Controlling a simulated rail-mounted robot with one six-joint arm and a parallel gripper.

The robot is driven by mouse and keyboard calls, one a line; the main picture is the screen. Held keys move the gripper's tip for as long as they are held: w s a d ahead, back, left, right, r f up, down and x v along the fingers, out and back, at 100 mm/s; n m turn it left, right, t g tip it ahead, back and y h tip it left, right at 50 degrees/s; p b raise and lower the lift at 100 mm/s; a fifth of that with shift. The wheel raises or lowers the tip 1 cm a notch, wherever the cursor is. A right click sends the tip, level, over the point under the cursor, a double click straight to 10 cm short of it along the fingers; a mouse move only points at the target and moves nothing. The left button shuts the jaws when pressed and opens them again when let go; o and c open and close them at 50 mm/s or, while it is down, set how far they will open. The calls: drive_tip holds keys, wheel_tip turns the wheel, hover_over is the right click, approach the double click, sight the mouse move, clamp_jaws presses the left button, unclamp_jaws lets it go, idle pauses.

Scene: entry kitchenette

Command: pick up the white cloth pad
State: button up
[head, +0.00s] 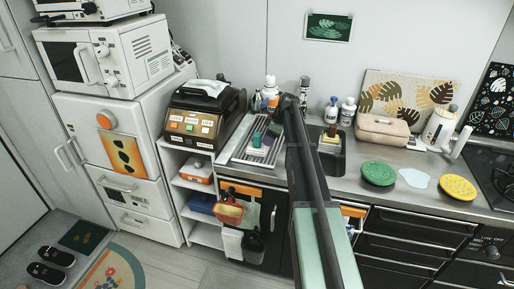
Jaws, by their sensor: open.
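A pale, nearly white flat pad (414,178) with a wavy outline lies on the steel counter at the right. It sits between a round green mat (378,173) and a round yellow mat (457,187), apart from both. My arm reaches up from the bottom middle and bends over the counter. My gripper (267,138) appears small and dark over the ribbed drying rack, well to the left of the pad. It is open, and its fingers are hard to make out. It is not touching the pad.
A sink (331,157) lies right of my arm, with bottles behind it. A beige box (382,133) and a white bottle (439,125) stand behind the mats. A dark cooktop (493,176) is at the far right. The counter's front edge runs just before the mats.

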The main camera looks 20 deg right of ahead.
sight(261, 134)
drive_tip(key=shift+w+a, duration=0.5)
drive_tip(key=shift+a, duration=0.1)
drive_tip(key=shift+w+a, duration=0.85)
drive_tip(key=shift+a, duration=0.05)
drive_tip(key=b+x, duration=0.3)
drive_tip(key=shift+w+a+f, duration=0.2)
drive_tip(key=shift+w+a, duration=0.1)
drive_tip(key=shift+a, duration=0.05)
drive_tip(key=shift+r, duration=0.25)
drive_tip(key=shift+c, duration=0.2)
clamp_jaws()
